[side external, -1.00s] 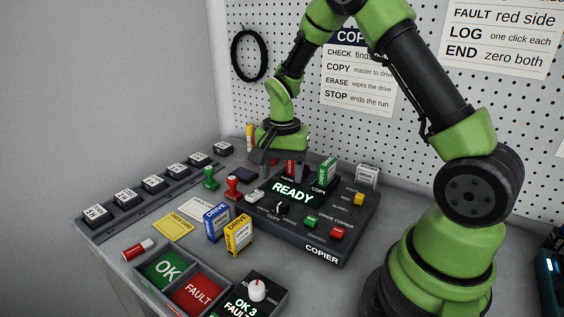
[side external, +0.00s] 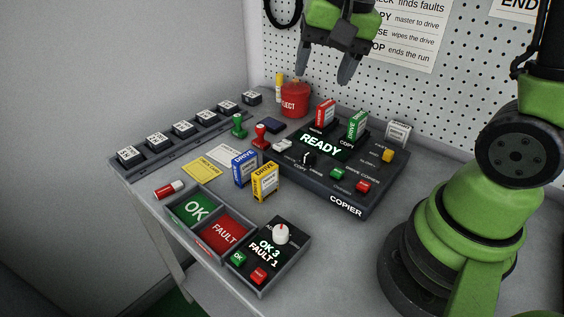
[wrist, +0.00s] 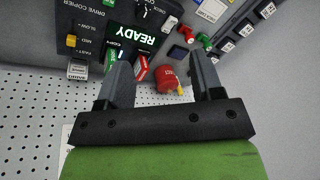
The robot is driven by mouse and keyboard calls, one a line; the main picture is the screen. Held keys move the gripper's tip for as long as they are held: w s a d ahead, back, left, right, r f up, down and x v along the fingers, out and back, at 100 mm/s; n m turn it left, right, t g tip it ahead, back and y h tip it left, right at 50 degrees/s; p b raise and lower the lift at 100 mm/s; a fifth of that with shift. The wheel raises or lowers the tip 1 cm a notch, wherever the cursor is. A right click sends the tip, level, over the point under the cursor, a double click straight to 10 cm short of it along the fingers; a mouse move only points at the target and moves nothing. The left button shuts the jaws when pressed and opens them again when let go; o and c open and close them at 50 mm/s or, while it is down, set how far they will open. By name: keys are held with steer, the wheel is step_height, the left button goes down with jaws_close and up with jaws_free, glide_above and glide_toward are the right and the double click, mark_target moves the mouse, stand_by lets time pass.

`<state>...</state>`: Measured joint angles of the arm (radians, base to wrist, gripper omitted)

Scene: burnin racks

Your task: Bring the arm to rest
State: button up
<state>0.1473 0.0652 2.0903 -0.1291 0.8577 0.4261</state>
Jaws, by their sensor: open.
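My gripper (side external: 322,70) is open and empty, raised above the back of the bench with its fingers pointing down. In the wrist view its two fingers (wrist: 163,80) are wide apart with nothing between them at their own height. The red reject bin (side external: 295,101) stands on the bench below and to the left of it. The copier (side external: 352,175) is below and to the right, its screen reading READY. A red drive (side external: 324,113) and a green drive (side external: 357,126) stand upright in its slots.
Blue (side external: 245,168) and yellow (side external: 265,181) drives stand in front of the copier. A red stamp (side external: 260,137) and green stamp (side external: 239,127) stand behind them. OK (side external: 193,207) and FAULT (side external: 225,234) trays are at the front, beside a counter reading OK 3, FAULT 1. The pegboard is behind.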

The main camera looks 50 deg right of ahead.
steer(key=s+a+r+n+t, duration=0.2)
steer(key=s+n, duration=0.1)
steer(key=s, duration=0.3)
steer(key=s+a+r+n+t+y, duration=0.1)
steer(key=s+a+r+n+t, duration=0.1)
steer(key=s, duration=0.4)
steer(key=shift+a+r+n+y, duration=0.3)
steer(key=shift+a+r+n, duration=0.1)
steer(key=shift+a+r, duration=0.45)
